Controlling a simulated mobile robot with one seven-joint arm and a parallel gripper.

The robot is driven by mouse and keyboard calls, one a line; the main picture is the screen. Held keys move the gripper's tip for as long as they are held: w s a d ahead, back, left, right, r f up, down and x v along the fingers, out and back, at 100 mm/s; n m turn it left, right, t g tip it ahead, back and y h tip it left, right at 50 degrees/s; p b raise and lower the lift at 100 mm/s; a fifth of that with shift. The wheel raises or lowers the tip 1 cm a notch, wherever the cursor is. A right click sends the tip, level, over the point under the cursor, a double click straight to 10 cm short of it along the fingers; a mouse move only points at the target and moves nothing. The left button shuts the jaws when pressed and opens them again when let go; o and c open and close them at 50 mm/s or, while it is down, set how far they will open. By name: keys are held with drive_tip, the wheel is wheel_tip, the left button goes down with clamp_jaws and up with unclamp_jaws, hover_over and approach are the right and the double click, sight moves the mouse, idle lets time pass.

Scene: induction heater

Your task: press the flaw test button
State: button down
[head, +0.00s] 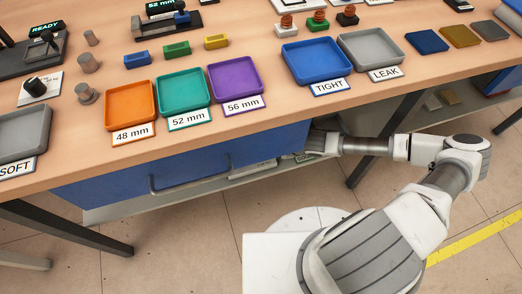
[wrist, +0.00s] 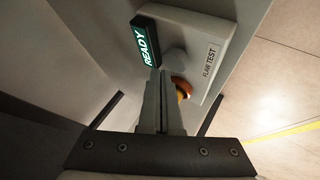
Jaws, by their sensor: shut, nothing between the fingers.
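The flaw test panel (wrist: 212,38) shows in the wrist view as a pale plate with a "FLAW TEST" label (wrist: 209,62) and a lit green "READY" display (wrist: 146,43). A round grey piece (wrist: 175,57) sits on the plate. Below it is a rounded orange part (wrist: 182,84), partly hidden by my fingers; I cannot tell which of the two is the button. My gripper (wrist: 158,78) is shut and empty, its fingertips in front of the panel beside the orange part. Contact cannot be made out. In the head view the tabletop and drawer hide the fingers and panel.
The wooden table (head: 225,140) carries colored trays, including an orange tray (head: 131,103) and a blue tray (head: 317,60). A blue drawer (head: 120,180) hangs under the tabletop to the left of my arm. A dark table leg (head: 385,138) stands near my forearm. Floor at right looks clear.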

drive_tip(key=shift+f, duration=0.3)
drive_tip(key=shift+f, duration=0.55)
idle(0.7)
drive_tip(key=shift+r, duration=0.15)
drive_tip(key=shift+r+p, duration=0.4)
drive_tip(key=shift+r, duration=0.4)
drive_tip(key=shift+r+p, duration=1.25)
drive_tip(key=shift+r, duration=1.3)
